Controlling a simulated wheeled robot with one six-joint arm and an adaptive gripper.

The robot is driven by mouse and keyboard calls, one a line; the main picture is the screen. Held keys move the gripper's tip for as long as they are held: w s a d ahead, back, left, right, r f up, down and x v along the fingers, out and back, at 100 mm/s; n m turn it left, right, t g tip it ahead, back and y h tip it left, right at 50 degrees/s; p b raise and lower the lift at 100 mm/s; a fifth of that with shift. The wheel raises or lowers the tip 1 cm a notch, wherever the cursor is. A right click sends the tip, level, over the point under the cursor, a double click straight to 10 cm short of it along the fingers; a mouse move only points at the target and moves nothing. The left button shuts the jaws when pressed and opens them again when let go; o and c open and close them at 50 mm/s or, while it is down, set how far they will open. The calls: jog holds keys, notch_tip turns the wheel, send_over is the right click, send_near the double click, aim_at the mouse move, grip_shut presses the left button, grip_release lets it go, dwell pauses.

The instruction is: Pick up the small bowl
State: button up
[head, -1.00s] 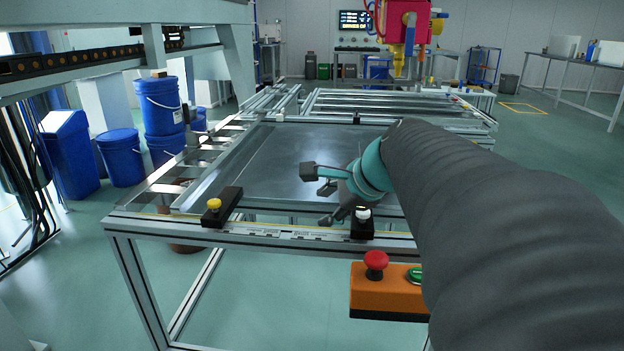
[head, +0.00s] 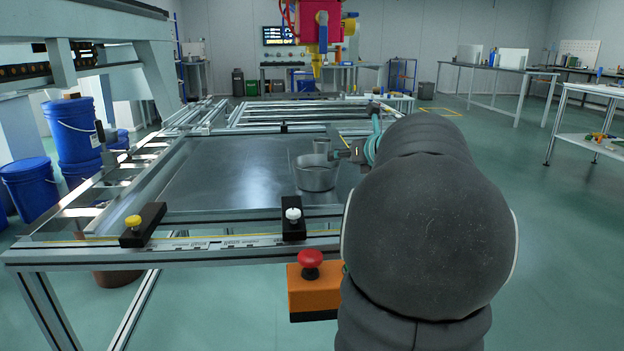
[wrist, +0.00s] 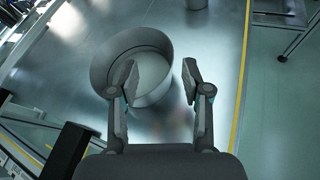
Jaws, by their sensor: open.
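A round grey metal bowl (head: 317,176) stands upright on the panel, right of its middle. In the wrist view the bowl (wrist: 104,68) fills the upper left. A smaller grey cup-like vessel (head: 321,146) stands behind it; part of it shows at the top edge of the wrist view (wrist: 196,4). My gripper (wrist: 159,68) is open and empty. In the wrist view its left finger overlaps the bowl's opening and its right finger lies right of the bowl. Contact cannot be told. In the head view my gripper (head: 343,152) is at the bowl's right, partly hidden by my arm.
The grey panel (head: 225,175) is bare left of the bowl. Black clamps with a yellow knob (head: 133,222) and a white knob (head: 293,214) sit on the front rail. An orange box with a red button (head: 310,262) hangs below it.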

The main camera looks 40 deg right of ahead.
aim_at(326, 160)
jog(key=x, duration=0.2)
jog(key=shift+w+f, duration=0.1)
jog(key=shift+w, duration=0.2)
jog(key=shift+d+f+b+x, duration=0.1)
jog(key=shift+b+x, duration=0.25)
jog(key=shift+x, duration=0.95)
jog(key=shift+d+f+b+x, duration=0.1)
jog(key=shift+b+x, duration=0.2)
jog(key=shift+x, duration=1)
jog(key=shift+s, duration=0.1)
grip_shut()
